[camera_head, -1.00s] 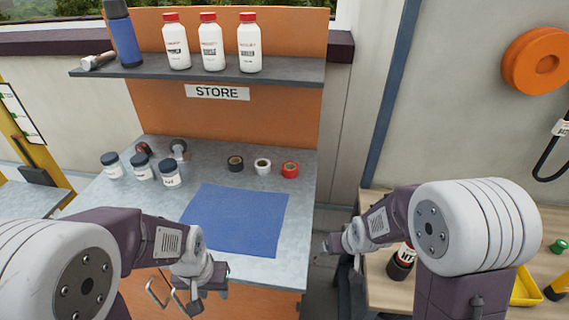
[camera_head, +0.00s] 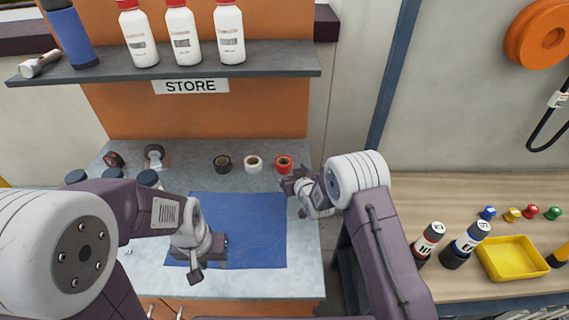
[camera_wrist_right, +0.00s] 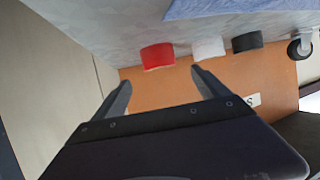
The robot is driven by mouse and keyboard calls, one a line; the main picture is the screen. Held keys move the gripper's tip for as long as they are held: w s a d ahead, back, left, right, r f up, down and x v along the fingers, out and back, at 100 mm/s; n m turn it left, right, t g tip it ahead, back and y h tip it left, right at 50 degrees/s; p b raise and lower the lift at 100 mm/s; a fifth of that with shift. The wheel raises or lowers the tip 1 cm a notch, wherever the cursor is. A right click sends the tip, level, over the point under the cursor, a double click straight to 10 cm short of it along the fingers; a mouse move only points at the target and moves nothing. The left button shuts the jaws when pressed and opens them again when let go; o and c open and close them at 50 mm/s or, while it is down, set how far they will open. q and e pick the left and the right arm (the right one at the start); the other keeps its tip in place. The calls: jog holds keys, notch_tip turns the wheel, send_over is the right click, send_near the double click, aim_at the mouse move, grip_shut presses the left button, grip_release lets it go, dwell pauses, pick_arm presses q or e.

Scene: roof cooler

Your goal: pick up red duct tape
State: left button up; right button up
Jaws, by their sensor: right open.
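The red duct tape (camera_head: 284,164) is a roll on the grey counter, at the right end of a row of three rolls. It also shows in the right wrist view (camera_wrist_right: 157,56), ahead of the fingertips and between their lines. My right gripper (camera_head: 290,181) is close in front of the red roll, open and empty; its two spread fingers show in the right wrist view (camera_wrist_right: 158,80). My left gripper (camera_head: 209,262) is over the front of the blue mat; its fingers are too unclear to tell their opening.
A white roll (camera_head: 254,164) and a black roll (camera_head: 222,164) stand left of the red one. The blue mat (camera_head: 250,225) lies in front. A shelf (camera_head: 280,61) with bottles overhangs the back. A wooden table (camera_head: 510,195) holds a yellow tray (camera_head: 512,248).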

aim_at(282, 158)
jog(key=x, duration=0.2)
jog(key=shift+w+a+f, duration=0.2)
jog(key=shift+p+x, duration=0.4)
jog(key=shift+x, duration=1.9)
jog(key=shift+d+r, duration=0.2)
jog(key=c, duration=1.7)
jog(key=shift+r, duration=0.1)
jog(key=shift+w+r, duration=0.1)
jog(key=shift+r, duration=0.25)
jog(key=r, duration=0.2)
jog(key=d+r, duration=0.1)
jog(key=r, duration=0.1)
jog(key=shift+w+d+b, duration=0.2)
jog(key=shift+b, duration=0.2)
jog(key=d+r, duration=0.2)
jog(key=d, duration=0.1)
jog(key=w+d+r, duration=0.1)
jog(key=d+r, duration=0.1)
jog(key=d, duration=0.1)
jog(key=w+d+r, duration=0.1)
jog(key=d+r, duration=0.1)
jog(key=d, duration=0.2)
jog(key=shift+w+r, duration=0.1)
jog(key=shift+w, duration=0.1)
